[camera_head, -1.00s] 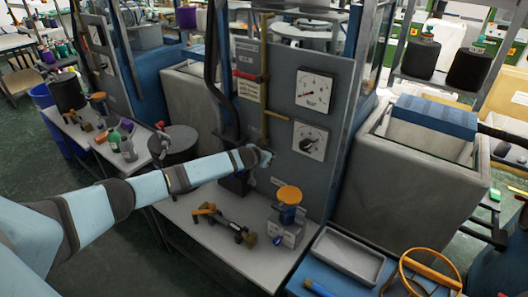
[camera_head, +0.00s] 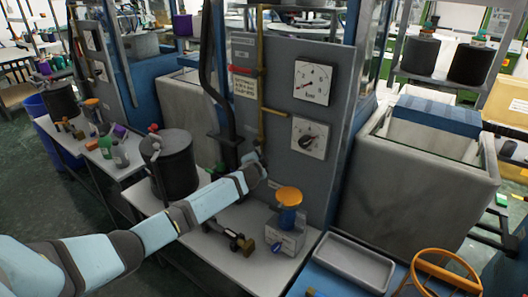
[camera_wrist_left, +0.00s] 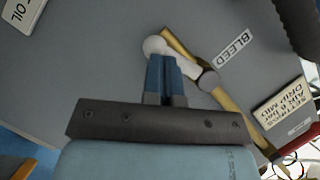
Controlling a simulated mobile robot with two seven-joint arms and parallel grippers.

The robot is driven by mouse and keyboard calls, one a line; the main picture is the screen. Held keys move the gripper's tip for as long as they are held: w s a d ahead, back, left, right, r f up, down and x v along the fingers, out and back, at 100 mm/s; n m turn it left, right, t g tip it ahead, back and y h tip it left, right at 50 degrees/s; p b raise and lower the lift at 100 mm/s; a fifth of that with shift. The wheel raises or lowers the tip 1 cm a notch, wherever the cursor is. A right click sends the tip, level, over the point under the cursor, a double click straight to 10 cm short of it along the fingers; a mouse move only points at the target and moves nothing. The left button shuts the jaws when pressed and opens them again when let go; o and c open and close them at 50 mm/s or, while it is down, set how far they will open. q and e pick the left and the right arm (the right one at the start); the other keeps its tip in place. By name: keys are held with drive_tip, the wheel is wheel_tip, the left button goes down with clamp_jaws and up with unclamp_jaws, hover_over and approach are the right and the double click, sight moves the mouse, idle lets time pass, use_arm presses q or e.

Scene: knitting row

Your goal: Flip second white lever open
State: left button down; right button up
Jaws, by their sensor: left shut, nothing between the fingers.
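My left gripper (camera_head: 258,168) is at the grey machine panel (camera_head: 300,130), low beside the brass pipe (camera_head: 262,95). In the left wrist view its two blue fingers (camera_wrist_left: 163,66) are shut and empty. A white rounded knob (camera_wrist_left: 154,45), apparently the end of a white lever, lies right at the fingertips. I cannot tell whether they touch. The brass pipe (camera_wrist_left: 232,100) runs diagonally behind the fingers with a grey fitting (camera_wrist_left: 208,80) on it. A "BLEED" label (camera_wrist_left: 234,48) is beside it. No second white lever can be made out. My right gripper is not in view.
Two dials (camera_head: 312,82) are on the panel, with a red handle (camera_head: 243,70) at its upper left. An orange-topped blue device (camera_head: 289,208) stands on the bench below, near my forearm. A dark drum (camera_head: 172,165) stands left. A grey tray (camera_head: 352,262) sits right.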

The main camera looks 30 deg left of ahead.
use_arm(q)
drive_tip(key=shift+w+a+f+m+y+b, duration=0.15)
drive_tip(key=shift+a+m+y+b, duration=0.1)
drive_tip(key=shift+m+y+b, duration=0.35)
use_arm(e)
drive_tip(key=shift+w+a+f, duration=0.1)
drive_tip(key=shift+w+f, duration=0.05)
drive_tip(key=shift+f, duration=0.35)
use_arm(q)
drive_tip(key=shift+t, duration=0.3)
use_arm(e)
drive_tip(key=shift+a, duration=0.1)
